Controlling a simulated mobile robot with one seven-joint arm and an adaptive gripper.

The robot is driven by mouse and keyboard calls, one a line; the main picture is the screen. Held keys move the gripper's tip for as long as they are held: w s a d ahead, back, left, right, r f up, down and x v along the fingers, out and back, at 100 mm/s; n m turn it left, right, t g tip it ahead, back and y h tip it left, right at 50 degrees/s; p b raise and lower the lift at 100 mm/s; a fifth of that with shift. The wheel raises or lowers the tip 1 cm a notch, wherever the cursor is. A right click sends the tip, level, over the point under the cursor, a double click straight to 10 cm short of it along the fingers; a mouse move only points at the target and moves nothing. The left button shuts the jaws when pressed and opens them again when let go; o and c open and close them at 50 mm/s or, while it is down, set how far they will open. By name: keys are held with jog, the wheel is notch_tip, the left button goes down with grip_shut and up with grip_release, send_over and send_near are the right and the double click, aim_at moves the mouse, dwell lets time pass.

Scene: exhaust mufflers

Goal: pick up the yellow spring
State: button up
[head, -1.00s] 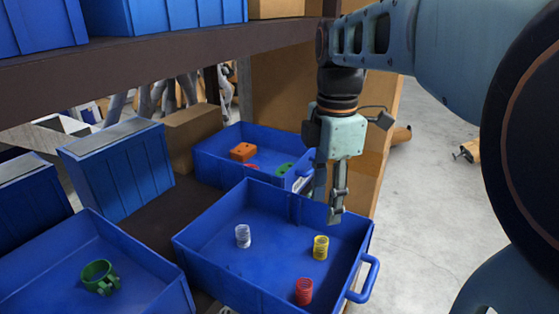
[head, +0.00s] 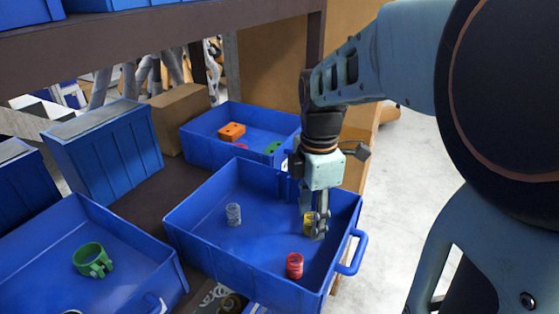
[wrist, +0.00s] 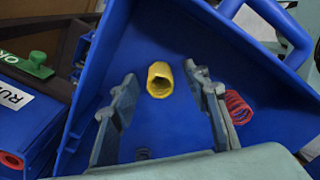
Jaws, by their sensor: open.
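The yellow spring (head: 307,224) stands in the blue bin at the front right, partly hidden behind my gripper in the head view. In the wrist view the yellow spring (wrist: 160,80) shows whole, beyond and between the fingertips. My gripper (head: 319,226) is open and points down into the bin. In the wrist view my gripper (wrist: 162,88) has its two fingers apart with nothing between them close in. I cannot tell whether the fingers reach the spring's height.
The red spring (wrist: 237,106) is right of the fingers in the wrist view. Neighbouring bins hold a green clamp (head: 92,260) and an orange block (head: 231,131). A shelf beam (head: 150,42) runs above.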

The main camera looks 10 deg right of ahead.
jog(key=c, duration=1)
jog(key=shift+c, duration=0.2)
jog(key=shift+r, duration=0.15)
